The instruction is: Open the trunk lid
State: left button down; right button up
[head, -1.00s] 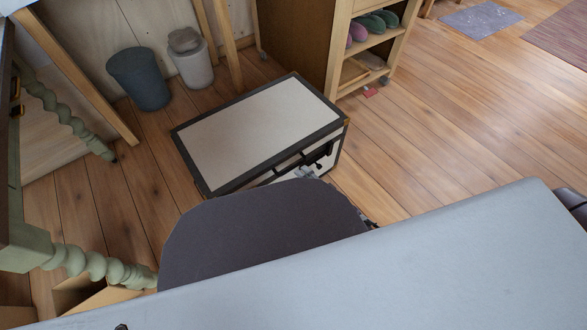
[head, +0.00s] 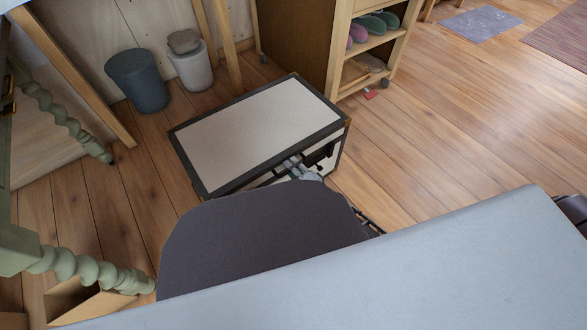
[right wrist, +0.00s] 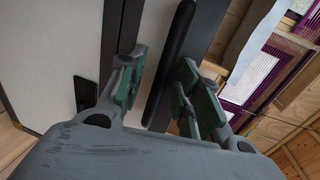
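The trunk (head: 255,130) sits on the wooden floor in the middle of the head view, with a pale lid panel and dark edging. Its lid is down. My right gripper (head: 298,168) is at the trunk's front side, just below the lid edge, partly hidden behind my own grey body parts. In the right wrist view, my right gripper (right wrist: 163,80) is open, its green-padded fingers on either side of a black bar-like handle (right wrist: 173,50) on the trunk. Gaps show between the bar and the fingers. My left gripper is not in view.
A dark bin (head: 138,80) and a pale lidded bin (head: 191,65) stand behind the trunk. A wooden shelf unit (head: 340,50) with slippers is close at the back right. Green turned legs (head: 90,270) stand at the left. Floor (head: 460,120) to the right is clear.

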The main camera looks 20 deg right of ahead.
grip_shut()
jog(key=shift+r, duration=0.2)
dwell(0.4)
